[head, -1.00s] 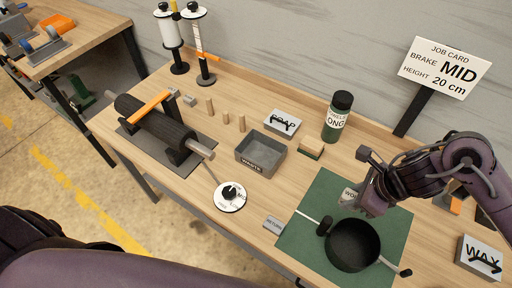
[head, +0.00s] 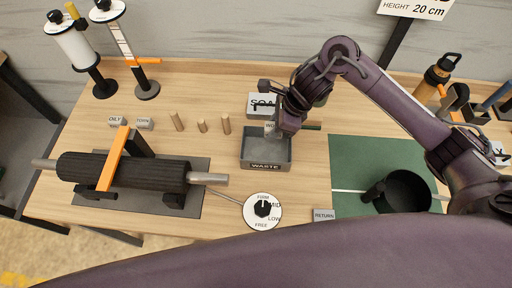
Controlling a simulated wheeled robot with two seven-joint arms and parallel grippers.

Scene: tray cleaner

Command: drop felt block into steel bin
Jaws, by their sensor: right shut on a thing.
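My right gripper (head: 272,126) is over the back right part of the grey steel bin (head: 265,167), which is marked WASTE and stands on the bench. It is shut on a small pale grey block (head: 270,127), the felt block by its look, with lettering that starts "WO". The block is at or just above the bin's back rim; its exact height is hard to tell. Gripper fingers hide part of it. The visible bin floor looks empty. My left gripper is not in view.
The SOAP box (head: 262,103) stands just behind the bin. A brake dial (head: 262,211) is in front. A black roller (head: 120,172) on a stand is at left, with wooden pegs (head: 202,126) between. A black pan (head: 403,191) sits on the green mat (head: 375,150) at right.

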